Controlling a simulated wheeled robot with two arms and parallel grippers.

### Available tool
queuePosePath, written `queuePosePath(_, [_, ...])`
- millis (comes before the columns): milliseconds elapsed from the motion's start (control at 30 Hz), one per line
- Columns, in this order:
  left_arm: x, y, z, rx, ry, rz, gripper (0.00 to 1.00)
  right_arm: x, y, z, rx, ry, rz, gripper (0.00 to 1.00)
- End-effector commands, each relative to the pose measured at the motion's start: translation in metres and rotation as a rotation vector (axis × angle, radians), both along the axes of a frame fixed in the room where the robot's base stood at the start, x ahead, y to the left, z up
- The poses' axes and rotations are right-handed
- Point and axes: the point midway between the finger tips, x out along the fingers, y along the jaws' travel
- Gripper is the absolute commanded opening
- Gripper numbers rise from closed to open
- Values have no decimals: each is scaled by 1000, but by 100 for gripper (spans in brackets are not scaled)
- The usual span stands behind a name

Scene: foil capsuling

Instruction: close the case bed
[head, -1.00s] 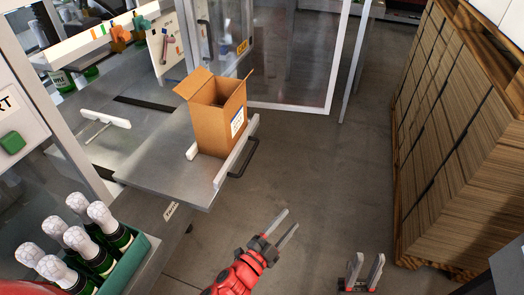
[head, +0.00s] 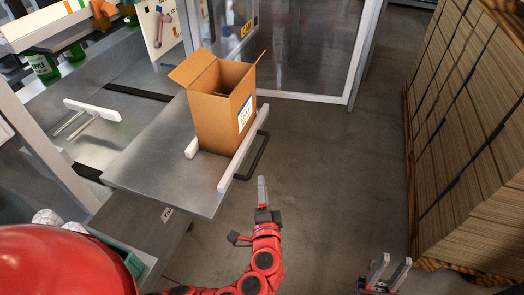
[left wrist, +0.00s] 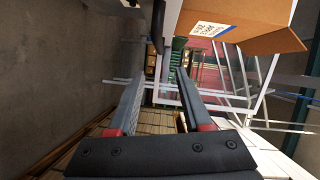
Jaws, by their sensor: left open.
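The case bed (head: 150,180) is a grey metal slab pulled out from the machine. A black bar handle (head: 262,150) sits on its right side, beside a white guide rail (head: 229,170). An open-topped cardboard case (head: 215,132) stands upright on it. My left gripper (head: 262,183) is open and empty, just below the handle in the head view and apart from it. In the left wrist view the open fingers (left wrist: 156,75) point toward the handle (left wrist: 157,25), with the case (left wrist: 240,22) at upper right. My right gripper (head: 391,264) is open and empty at lower right.
A tall stack of flat cardboard (head: 470,150) stands at the right. A glass door (head: 310,50) is behind the bed. A green crate (head: 130,255) at lower left is mostly hidden by my red arm. Bare floor (head: 340,170) lies between bed and stack.

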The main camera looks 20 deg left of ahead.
Motion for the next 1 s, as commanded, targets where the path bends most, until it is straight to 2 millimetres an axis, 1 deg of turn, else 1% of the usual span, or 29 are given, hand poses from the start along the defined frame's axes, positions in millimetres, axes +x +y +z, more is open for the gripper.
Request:
queuePosePath(33, [10, 7, 2, -1, 2, 11, 50, 0, 0, 7, 0, 0, 0, 33])
queuePosePath(300, [67, 27, -4, 1, 4, 7, 50, 0, 0, 21, 0, 0, 0, 33])
queuePosePath(500, [105, 39, -7, 2, 1, 2, 50, 0, 0, 28, 0, 0, 0, 33])
queuePosePath(600, [120, 46, -9, 0, 3, 3, 50, 0, 0, 30, 0, 0, 0, 33])
queuePosePath(800, [138, 52, -12, 2, 2, 3, 50, 0, 0, 32, 0, 0, 0, 33])
queuePosePath(1000, [143, 52, -12, 0, 2, -2, 50, 0, 0, 32, 0, 0, 0, 33])
